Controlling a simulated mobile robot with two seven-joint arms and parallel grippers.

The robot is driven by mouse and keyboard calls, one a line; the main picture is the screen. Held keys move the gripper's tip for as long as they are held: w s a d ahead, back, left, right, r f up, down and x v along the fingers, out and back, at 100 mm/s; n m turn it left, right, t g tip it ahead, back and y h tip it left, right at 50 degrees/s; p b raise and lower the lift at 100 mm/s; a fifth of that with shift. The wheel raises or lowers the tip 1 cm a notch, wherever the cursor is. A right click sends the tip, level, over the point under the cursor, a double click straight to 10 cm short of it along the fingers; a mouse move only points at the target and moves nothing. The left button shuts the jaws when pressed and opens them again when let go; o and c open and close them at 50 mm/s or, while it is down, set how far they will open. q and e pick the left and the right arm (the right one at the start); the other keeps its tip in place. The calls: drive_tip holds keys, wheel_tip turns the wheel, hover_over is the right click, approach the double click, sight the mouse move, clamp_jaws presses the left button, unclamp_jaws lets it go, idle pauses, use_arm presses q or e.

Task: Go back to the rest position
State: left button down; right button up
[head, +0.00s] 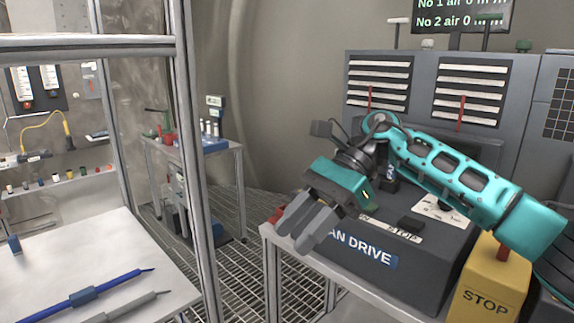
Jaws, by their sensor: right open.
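My right arm comes in from the right, teal and dark grey. My right gripper (302,224) is open and empty, its grey fingers pointing down and to the left. In the picture it overlaps the left end of a dark console labelled "FAN DRIVE" (365,251). I cannot tell whether the fingers touch the console. My left gripper is not in the head view.
A yellow STOP box (487,290) stands right of the console. A grey cabinet (425,125) with vents is behind. At left, a metal frame post (195,170) rises beside a white table (90,255) with pens. Grated floor (245,270) lies between.

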drive_tip(key=s+a+f+m+t+y, duration=0.25)
drive_tip(key=a+m+y, duration=0.55)
drive_tip(key=m+y, duration=0.4)
drive_tip(key=d+f+m+t+h, duration=0.4)
drive_tip(key=f+m+t, duration=0.25)
drive_tip(key=m, duration=0.55)
drive_tip(key=w+d+f+m+t+h, duration=0.1)
drive_tip(key=d+f+m+t+h, duration=0.45)
drive_tip(key=m, duration=0.55)
drive_tip(key=d+f+m+t+h, duration=0.2)
drive_tip(key=d+f+m+t, duration=0.2)
drive_tip(key=f+m+t, duration=0.6)
drive_tip(key=s+d+f+m+g+h, duration=0.7)
drive_tip(key=s+d+f+m, duration=0.3)
drive_tip(key=s+f+m, duration=0.3)
drive_tip(key=shift+s+f+m+g, duration=0.3)
drive_tip(key=shift+s+g, duration=0.15)
drive_tip(key=shift+s, duration=0.55)
drive_tip(key=shift+d, duration=0.1)
